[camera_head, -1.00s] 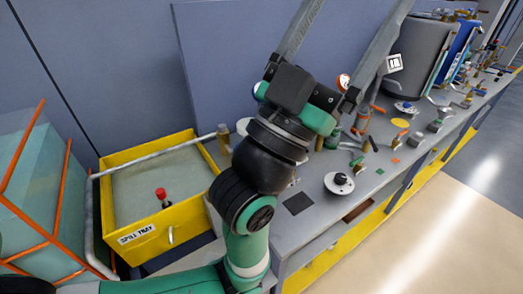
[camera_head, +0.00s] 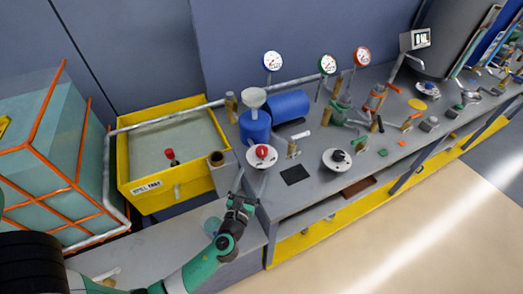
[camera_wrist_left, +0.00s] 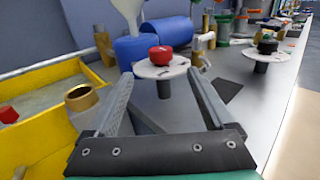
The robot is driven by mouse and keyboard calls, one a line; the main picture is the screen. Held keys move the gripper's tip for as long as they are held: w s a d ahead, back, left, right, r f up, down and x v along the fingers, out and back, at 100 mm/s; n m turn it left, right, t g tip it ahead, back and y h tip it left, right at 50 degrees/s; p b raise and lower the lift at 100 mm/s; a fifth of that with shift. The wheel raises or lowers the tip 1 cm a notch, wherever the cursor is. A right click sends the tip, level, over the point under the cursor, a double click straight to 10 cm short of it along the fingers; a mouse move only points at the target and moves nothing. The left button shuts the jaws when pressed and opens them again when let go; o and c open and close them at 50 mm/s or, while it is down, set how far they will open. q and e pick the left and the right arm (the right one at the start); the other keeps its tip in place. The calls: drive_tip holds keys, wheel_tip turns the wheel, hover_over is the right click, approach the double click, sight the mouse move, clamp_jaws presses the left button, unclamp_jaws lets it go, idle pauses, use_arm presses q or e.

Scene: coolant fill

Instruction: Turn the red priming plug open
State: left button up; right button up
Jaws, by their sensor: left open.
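A round red plug (camera_head: 262,152) sits on a white disc on a stand at the left end of the grey bench. It also shows in the left wrist view (camera_wrist_left: 160,54), just beyond my fingertips. My left gripper (camera_head: 238,180) is below and left of the plug in the head view, apart from it. In the left wrist view its two fingers (camera_wrist_left: 160,73) are spread wide with nothing between them. A second red cap (camera_head: 170,153) on a dark stem is in the yellow spill tray. My right gripper is not in view.
A blue canister (camera_head: 255,126) with a white funnel and a blue cylinder (camera_head: 288,106) stand behind the plug. A brass cup (camera_head: 216,158) is to its left. A similar disc with a dark knob (camera_head: 337,157) is to its right. The yellow tray (camera_head: 150,191) lies left.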

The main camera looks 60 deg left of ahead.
sight(260, 156)
use_arm(q)
drive_tip(key=b+x, duration=0.2)
drive_tip(key=x, duration=0.9)
drive_tip(key=shift+w+a, duration=0.3)
drive_tip(key=shift+c, duration=0.3)
